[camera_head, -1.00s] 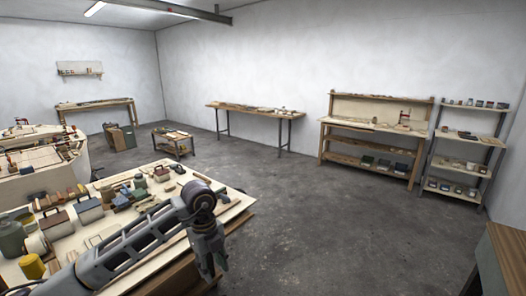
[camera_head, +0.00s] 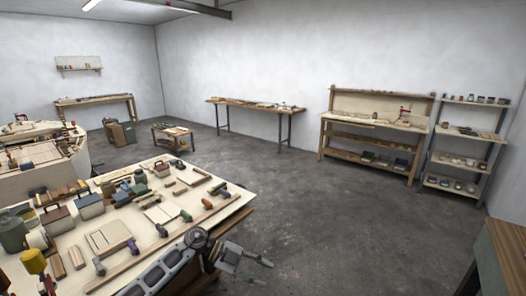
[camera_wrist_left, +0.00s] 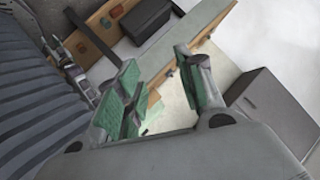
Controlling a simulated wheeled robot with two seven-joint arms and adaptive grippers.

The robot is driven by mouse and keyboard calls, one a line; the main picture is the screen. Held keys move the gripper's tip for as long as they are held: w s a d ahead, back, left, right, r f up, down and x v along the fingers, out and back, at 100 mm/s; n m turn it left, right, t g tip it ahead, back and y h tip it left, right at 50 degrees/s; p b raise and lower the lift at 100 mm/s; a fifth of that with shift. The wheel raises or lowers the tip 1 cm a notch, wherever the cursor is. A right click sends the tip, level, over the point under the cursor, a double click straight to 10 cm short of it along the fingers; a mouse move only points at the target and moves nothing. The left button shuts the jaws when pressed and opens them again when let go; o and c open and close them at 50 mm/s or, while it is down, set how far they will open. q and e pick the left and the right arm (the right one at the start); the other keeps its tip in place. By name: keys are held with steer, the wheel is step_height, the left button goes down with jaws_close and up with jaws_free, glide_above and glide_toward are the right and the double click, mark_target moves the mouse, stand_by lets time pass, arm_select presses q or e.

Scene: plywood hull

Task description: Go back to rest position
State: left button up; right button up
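My left gripper (camera_head: 258,270) shows low in the middle of the head view, past the right front edge of the plywood-topped workbench (camera_head: 157,213). Its fingers are spread and nothing is between them. The left wrist view also shows my left gripper (camera_wrist_left: 160,88) with its green-padded fingers apart and empty. The left arm reaches along the near edge of the bench. My right gripper does not show in the head view, and I cannot make it out in the left wrist view.
Several tools, clamps and boxes lie on the workbench. A yellow can (camera_head: 33,262) and a green canister (camera_head: 12,234) stand at its left. A pale hull (camera_head: 40,172) stands behind. The concrete floor (camera_head: 335,225) is clear to the right, up to a cabinet (camera_head: 508,255).

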arm_select(q)
steer(key=w+a+f+n+t, duration=0.35)
steer(key=f+n+t, duration=0.25)
steer(key=f, duration=0.3)
steer(key=w+a+f+n+t, duration=0.35)
steer(key=f+n+t, duration=0.25)
steer(key=f, duration=0.3)
steer(key=s+a+f+n+t+y, duration=0.1)
steer(key=s+a+f+n+y, duration=0.4)
steer(key=f, duration=0.6)
steer(key=s+a+f+n+y, duration=0.2)
steer(key=s+a+f, duration=0.35)
steer(key=f, duration=0.45)
steer(key=s+a+f+n+g+y, duration=0.2)
steer(key=s+a+f, duration=0.1)
steer(key=s+f, duration=0.55)
steer(key=s+a+f+n+g+y, duration=0.15)
steer(key=s+a+f, duration=0.25)
steer(key=s+f, duration=0.45)
steer(key=s+f+n+g+y, duration=0.1)
steer(key=s+f+g, duration=0.2)
steer(key=s, duration=1.1)
steer(key=s+a+f+g+y, duration=0.1)
steer(key=s+f+g, duration=0.2)
steer(key=s, duration=1.1)
steer(key=shift+n, duration=0.35)
steer(key=shift+g, duration=0.25)
